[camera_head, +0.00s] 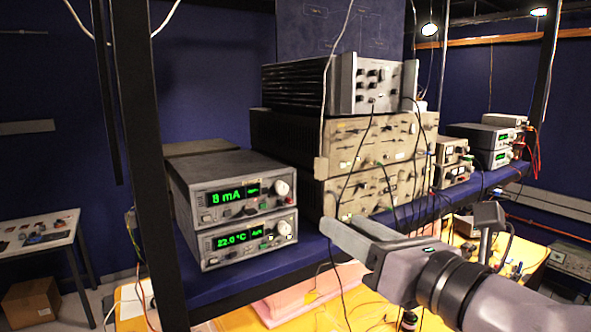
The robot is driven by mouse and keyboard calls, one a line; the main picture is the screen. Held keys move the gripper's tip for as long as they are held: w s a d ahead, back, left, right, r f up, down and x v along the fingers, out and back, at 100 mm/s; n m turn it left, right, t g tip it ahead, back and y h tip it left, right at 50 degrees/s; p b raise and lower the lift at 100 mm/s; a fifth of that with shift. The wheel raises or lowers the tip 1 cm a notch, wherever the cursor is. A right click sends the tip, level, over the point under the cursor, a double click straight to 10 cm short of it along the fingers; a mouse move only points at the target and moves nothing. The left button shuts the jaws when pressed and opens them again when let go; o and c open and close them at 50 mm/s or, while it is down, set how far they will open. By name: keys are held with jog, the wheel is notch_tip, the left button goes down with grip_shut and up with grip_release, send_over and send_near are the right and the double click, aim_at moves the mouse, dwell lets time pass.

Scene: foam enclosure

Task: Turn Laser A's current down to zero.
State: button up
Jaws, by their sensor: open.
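The upper control box (228,197) on the shelf at centre left has a green display (227,197) reading 8 mA. Its large pale knob (282,188) is at the right end of the front panel. No label naming Laser A is readable. A matching box (245,240) below shows 22.0 °C and has its own pale knob (284,228). My gripper (345,226) is open, with nothing seen between its fingers. It is in front of the shelf, to the right of and lower than the 8 mA knob, apart from both boxes. One finger is partly hidden.
A black post (145,150) stands left of the boxes. Stacked beige instruments (370,145) with hanging cables stand behind my gripper. Two more boxes with green displays (500,157) are farther right. Pink blocks (305,290) lie under the shelf.

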aim_at(284, 190)
jog(key=p+x, duration=0.1)
jog(key=x, duration=1.6)
jog(key=shift+w, duration=0.2)
grip_shut()
